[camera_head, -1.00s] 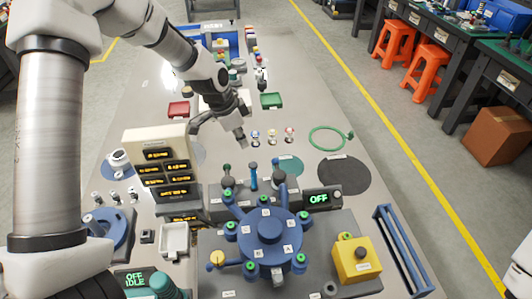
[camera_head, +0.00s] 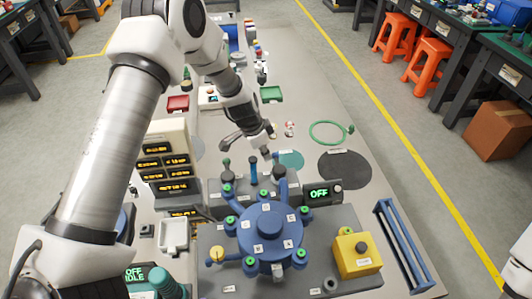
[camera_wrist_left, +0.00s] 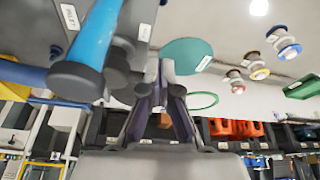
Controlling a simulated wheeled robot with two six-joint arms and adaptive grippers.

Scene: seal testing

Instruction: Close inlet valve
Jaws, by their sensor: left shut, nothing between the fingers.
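A row of valve posts stands on the dark block behind the blue round fixture (camera_head: 268,233). The middle one is a tall blue post (camera_head: 253,172). In the left wrist view a blue post with a dark cap (camera_wrist_left: 100,45) looms large beside a label that appears to read INLET (camera_wrist_left: 70,16). I cannot tell for certain which post in the head view is the inlet valve. My left gripper (camera_head: 268,143) is shut and empty, just behind and above the valve row. In the left wrist view its fingers (camera_wrist_left: 160,85) are together, right of the blue post and apart from it.
An OFF display (camera_head: 320,193) stands right of the valves. A yellow button box (camera_head: 357,255) and blue rails (camera_head: 402,245) are at the front right. Black-and-amber displays (camera_head: 165,160) stand at left. A green ring (camera_head: 328,132) and dark disc (camera_head: 344,170) lie at right.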

